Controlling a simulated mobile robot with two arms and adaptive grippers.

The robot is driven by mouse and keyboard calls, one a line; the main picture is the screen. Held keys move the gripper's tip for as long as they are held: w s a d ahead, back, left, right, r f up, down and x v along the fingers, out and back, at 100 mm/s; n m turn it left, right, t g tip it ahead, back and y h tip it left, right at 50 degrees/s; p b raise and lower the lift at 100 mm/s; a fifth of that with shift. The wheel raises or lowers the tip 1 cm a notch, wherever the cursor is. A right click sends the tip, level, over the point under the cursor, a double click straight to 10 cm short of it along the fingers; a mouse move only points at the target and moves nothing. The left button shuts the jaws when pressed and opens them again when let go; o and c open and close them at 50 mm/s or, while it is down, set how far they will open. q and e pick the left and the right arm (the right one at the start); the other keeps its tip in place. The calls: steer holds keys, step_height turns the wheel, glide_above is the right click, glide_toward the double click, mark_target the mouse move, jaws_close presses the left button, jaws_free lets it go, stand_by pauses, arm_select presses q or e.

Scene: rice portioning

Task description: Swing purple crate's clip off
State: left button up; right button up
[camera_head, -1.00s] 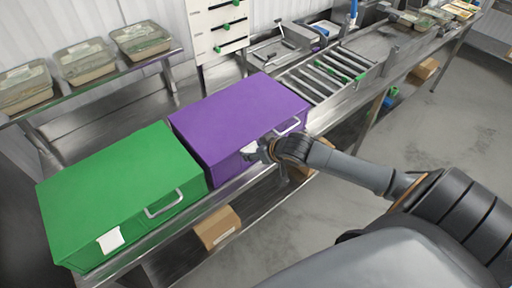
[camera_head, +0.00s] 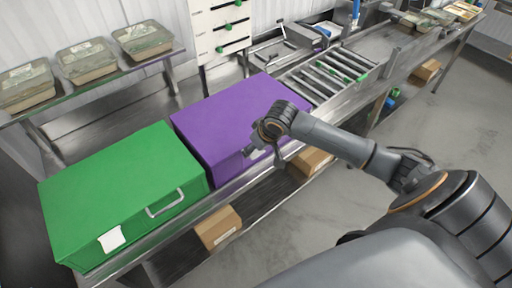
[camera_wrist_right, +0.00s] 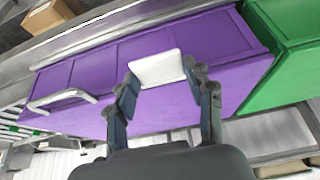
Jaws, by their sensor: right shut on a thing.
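The purple crate (camera_head: 215,115) stands closed on the metal counter, and it also shows in the right wrist view (camera_wrist_right: 85,110). Its white clip (camera_wrist_right: 158,68) sits between my right gripper's fingertips in that view, in front of the crate's front side. My right gripper (camera_wrist_right: 160,82) is shut on the clip. In the head view the gripper (camera_head: 252,149) is at the crate's front, and the arm hides much of the front's right part. The crate's metal handle (camera_wrist_right: 62,99) shows in the wrist view. I cannot tell whether the clip still touches the crate. My left gripper is not in view.
A closed green crate (camera_head: 110,190) with a handle and a white label stands close on the left. A roller conveyor (camera_head: 330,75) is at the right. Cardboard boxes (camera_head: 218,228) sit under the counter. Filled tubs (camera_head: 87,60) stand on the shelf behind.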

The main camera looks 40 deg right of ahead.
steer(key=o, duration=1.2)
steer(key=shift+w, duration=0.1)
steer(key=shift+c, duration=0.2)
steer(key=v, duration=1.2)
